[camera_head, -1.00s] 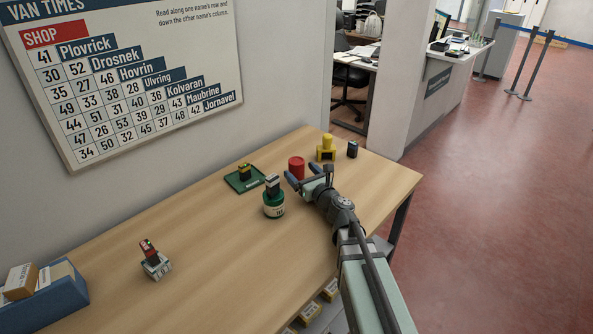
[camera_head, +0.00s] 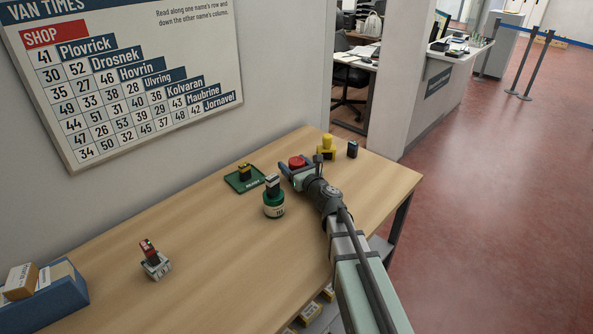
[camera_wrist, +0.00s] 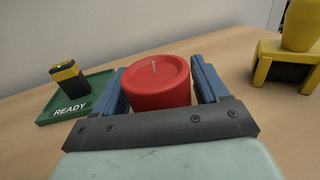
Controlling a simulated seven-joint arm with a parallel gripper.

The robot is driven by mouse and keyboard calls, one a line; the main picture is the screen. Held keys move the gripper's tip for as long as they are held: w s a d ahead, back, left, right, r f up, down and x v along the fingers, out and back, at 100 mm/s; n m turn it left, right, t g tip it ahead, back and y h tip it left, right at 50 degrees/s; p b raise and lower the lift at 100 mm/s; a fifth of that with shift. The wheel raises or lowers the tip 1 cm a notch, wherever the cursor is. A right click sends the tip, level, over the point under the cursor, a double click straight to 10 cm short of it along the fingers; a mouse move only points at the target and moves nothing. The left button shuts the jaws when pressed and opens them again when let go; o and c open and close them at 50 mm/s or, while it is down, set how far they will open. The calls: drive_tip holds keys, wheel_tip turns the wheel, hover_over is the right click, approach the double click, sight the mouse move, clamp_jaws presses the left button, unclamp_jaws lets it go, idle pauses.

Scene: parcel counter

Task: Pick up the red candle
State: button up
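The red candle (camera_head: 297,162) stands upright on the wooden counter, a short cylinder with a pale wick seen in the wrist view (camera_wrist: 157,85). My gripper (camera_head: 300,164) is low at the counter with one blue finger on each side of the candle. In the wrist view, my gripper's fingers (camera_wrist: 158,70) straddle it; the left finger is very close to its side, and a narrow gap shows at the right finger. The gripper looks open around the candle. The candle's lower front is hidden by the gripper body.
A green tray marked READY (camera_wrist: 62,113) holds a black and yellow item (camera_wrist: 69,77). A yellow object (camera_head: 326,148) and a dark block (camera_head: 352,149) stand beyond. A green-and-white round container (camera_head: 274,205) stands nearer. A grey stamp-like item (camera_head: 155,264) and blue box (camera_head: 60,296) are left.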

drive_tip(key=c, duration=0.9)
drive_tip(key=shift+o, duration=0.2)
drive_tip(key=shift+r, duration=0.1)
